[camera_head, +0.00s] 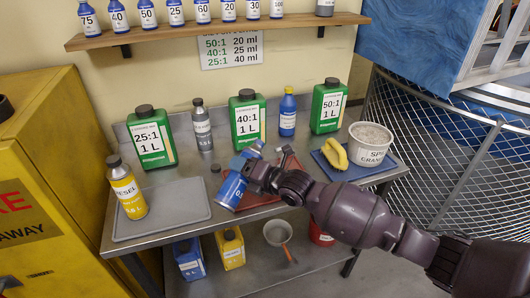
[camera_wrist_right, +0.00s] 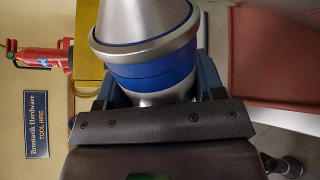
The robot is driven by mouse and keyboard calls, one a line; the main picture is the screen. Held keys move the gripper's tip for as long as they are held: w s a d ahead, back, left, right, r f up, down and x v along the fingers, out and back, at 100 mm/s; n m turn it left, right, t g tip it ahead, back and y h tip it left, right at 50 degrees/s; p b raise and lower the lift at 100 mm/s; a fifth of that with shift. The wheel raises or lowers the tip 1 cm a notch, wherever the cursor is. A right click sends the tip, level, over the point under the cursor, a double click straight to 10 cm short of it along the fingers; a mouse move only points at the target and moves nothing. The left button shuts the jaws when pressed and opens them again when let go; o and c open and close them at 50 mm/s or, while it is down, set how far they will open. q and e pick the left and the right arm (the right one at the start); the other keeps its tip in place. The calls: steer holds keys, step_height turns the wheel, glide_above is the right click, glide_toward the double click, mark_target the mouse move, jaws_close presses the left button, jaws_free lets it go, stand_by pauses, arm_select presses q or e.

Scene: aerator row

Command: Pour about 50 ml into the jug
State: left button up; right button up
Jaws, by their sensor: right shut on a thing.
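My right gripper (camera_head: 250,172) is shut on a blue and silver bottle (camera_head: 231,190), held tilted over the red tray on the bench. In the right wrist view the bottle (camera_wrist_right: 152,70) shows a silver conical shoulder and a blue band between the fingers. Its mouth is outside that view. I cannot pick out a jug in either view; my right gripper and forearm hide part of the red tray. My left gripper is not in view.
Green jerrycans (camera_head: 152,138) and a blue bottle (camera_head: 288,112) line the back. A white tub (camera_head: 370,147) stands right, beside a yellow item (camera_head: 334,153) on a blue tray.

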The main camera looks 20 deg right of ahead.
mark_target(245, 156)
steer(key=shift+s+a+m, duration=0.1)
steer(key=shift+s+m, duration=0.05)
steer(key=shift+m, duration=0.35)
steer(key=shift+w+d+r+m+p, duration=0.15)
steer(key=shift+r+m+p, duration=0.1)
steer(key=shift+r, duration=0.4)
steer(key=shift+w+d+r+m+p, duration=0.15)
steer(key=shift+r+m+p, duration=0.1)
steer(key=shift+r, duration=0.35)
steer(key=shift+d+r+m+g+y, duration=0.1)
steer(key=shift+r+m+g+y, duration=0.2)
steer(key=shift+f+m+b, duration=0.2)
steer(key=shift+m+b, duration=0.1)
steer(key=shift+b, duration=0.05)
steer(key=shift+w+r+m, duration=0.1)
steer(key=shift+m, duration=0.3)
steer(key=shift+d+r+m+g+y, duration=0.1)
steer(key=shift+r+m+g+y, duration=0.2)
steer(key=shift+r+m, duration=0.2)
steer(key=shift+r+b, duration=0.15)
steer(key=shift+b, duration=0.15)
